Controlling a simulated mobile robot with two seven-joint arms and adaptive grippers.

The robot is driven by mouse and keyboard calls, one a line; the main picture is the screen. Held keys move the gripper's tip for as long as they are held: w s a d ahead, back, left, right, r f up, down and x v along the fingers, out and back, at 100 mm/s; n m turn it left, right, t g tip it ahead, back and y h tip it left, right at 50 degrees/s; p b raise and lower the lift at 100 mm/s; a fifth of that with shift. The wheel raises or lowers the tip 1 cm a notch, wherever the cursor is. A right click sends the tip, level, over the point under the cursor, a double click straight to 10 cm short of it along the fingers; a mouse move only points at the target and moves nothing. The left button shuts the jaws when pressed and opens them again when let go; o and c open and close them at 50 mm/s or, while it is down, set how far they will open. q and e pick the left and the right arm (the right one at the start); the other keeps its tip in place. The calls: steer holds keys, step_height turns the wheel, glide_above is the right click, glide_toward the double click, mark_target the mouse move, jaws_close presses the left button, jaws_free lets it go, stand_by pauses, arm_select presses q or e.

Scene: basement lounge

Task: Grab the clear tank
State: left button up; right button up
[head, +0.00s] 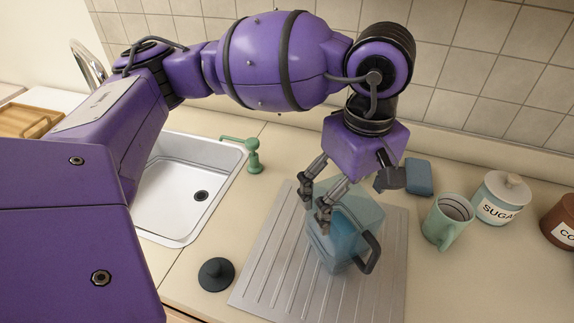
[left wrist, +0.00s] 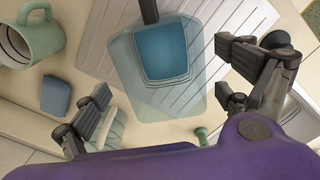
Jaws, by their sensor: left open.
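The clear tank (head: 340,246), see-through blue with a dark handle, stands on the ribbed metal drainboard (head: 268,268). In the left wrist view the tank (left wrist: 150,100) lies below the palm, its blue inner part towards the top. My left gripper (head: 352,192) is open above the tank, with fingers on both its left and right sides in the head view. In the left wrist view the open fingers (left wrist: 163,88) are spread wide on either side of the tank. Whether any finger touches it I cannot tell. My right gripper is not in view.
A green mug (head: 447,222), sugar jar (head: 500,200) and brown jar (head: 560,222) stand to the right. A blue sponge-like block (head: 419,177) lies behind. A sink (head: 185,185), green dispenser (head: 253,158) and dark stopper (head: 216,274) are left. The tiled wall is close behind.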

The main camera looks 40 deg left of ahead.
arm_select(q)
steer(key=f, duration=0.6)
steer(key=shift+s+d+p, duration=0.15)
steer(key=shift+s+p, duration=0.2)
steer(key=shift+p, duration=0.05)
steer(key=shift+f, duration=0.5)
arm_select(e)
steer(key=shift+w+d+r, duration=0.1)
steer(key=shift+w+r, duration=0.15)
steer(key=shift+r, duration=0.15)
arm_select(q)
steer(key=shift+w+r, duration=0.1)
steer(key=shift+r, duration=0.05)
steer(key=c, duration=1.9)
steer(key=shift+o, duration=0.2)
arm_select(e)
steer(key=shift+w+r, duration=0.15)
arm_select(q)
steer(key=shift+r, duration=0.15)
